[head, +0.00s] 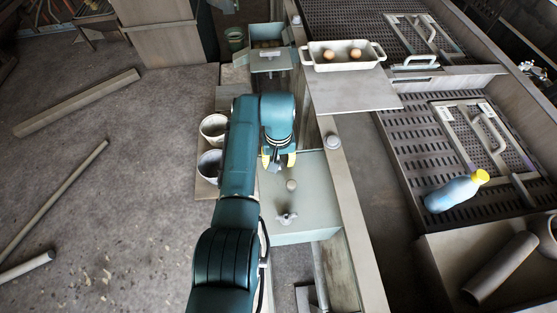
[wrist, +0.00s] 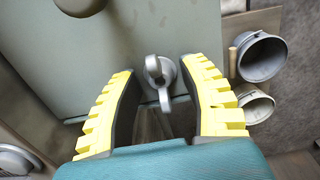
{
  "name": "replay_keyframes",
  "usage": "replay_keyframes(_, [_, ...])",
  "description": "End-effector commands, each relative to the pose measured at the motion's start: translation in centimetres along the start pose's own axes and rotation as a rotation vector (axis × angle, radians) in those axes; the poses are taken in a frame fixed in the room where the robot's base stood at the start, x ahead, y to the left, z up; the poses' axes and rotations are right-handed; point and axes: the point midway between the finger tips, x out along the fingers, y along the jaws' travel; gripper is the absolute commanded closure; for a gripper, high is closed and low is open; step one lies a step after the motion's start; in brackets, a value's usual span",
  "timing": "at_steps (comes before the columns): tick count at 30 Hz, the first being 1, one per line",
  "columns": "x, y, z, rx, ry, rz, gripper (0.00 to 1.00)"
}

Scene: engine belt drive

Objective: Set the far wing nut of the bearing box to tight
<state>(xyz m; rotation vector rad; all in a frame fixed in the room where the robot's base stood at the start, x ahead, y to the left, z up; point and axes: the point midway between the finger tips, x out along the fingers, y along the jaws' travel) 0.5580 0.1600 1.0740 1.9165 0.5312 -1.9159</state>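The bearing box (head: 315,188) is a pale grey-green box below my gripper in the head view; its top (wrist: 60,60) fills the upper left of the wrist view. The far wing nut (wrist: 160,78) is grey metal, its wings running roughly up and down the picture. My gripper (wrist: 158,80) is open, with one yellow ridged finger on each side of this nut and visible gaps between. In the head view my gripper (head: 278,160) is over the box's far end and hides that nut. The near wing nut (head: 287,218) shows on the box's near part.
A round knob (head: 291,185) stands on the box between the nuts. Two buckets, one pale (head: 214,128) and one grey (head: 210,164), stand left of my arm. A rail (head: 350,215) runs along the box's right side. A tray with eggs (head: 345,55) lies farther back.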

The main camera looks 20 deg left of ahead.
Motion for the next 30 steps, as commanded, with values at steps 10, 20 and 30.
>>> replay_keyframes(10, [-0.02, 0.00, 0.00, 0.000, 0.000, 0.000, 1.00])
replay_keyframes(20, [-0.05, -0.01, 0.01, 0.061, -0.001, 0.000, 1.00])
replay_keyframes(30, [-0.10, 0.00, -0.03, 0.307, 0.000, 0.000, 1.00])
